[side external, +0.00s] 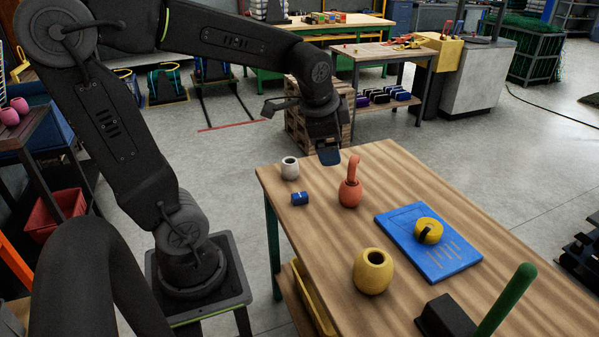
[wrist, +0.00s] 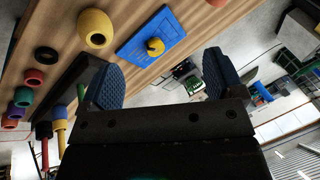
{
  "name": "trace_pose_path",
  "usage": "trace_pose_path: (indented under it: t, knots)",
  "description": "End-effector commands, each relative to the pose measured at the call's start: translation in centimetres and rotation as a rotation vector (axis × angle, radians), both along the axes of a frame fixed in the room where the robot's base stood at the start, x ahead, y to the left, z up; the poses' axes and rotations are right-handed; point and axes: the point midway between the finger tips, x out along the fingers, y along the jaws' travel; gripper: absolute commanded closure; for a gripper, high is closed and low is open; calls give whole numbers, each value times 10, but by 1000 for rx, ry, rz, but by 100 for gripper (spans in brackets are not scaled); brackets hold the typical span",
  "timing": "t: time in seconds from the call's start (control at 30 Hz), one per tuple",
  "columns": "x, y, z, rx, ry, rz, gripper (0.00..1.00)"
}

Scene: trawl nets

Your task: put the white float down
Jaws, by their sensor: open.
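The white float (side external: 290,168) stands on the wooden table (side external: 405,185), near its far left corner, with its dark hole facing up. My gripper (side external: 329,156) is above the table's far edge, to the right of the white float and apart from it. In the wrist view my gripper (wrist: 162,80) has its two blue pads wide apart, with nothing between them. The white float does not show in the wrist view.
A small blue cylinder (side external: 300,198) lies near the white float. A red float (side external: 350,192) with an upright loop stands to the right. A yellow float (side external: 373,271) and a blue board (side external: 455,262) bearing a yellow ring (side external: 428,230) are nearer the camera.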

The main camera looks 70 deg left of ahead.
Motion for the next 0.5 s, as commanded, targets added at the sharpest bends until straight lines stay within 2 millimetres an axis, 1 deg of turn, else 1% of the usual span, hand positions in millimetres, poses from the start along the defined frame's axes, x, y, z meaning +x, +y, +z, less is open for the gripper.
trace_pose_path:
  t: [0.03, 0.1, 0.2, 0.33, 0.4, 0.5]
  knots:
    - [-18, -24, 7, -54, -51, 48, 13]
    - [-41, -49, 10, -138, -100, 127, 13]
    - [-69, -75, 10, -247, -148, 220, 13]
    - [-93, -93, 7, -343, -174, 302, 13]
    - [-99, -98, 6, -371, -180, 327, 13]
    - [-102, -100, 5, -387, -182, 343, 13]
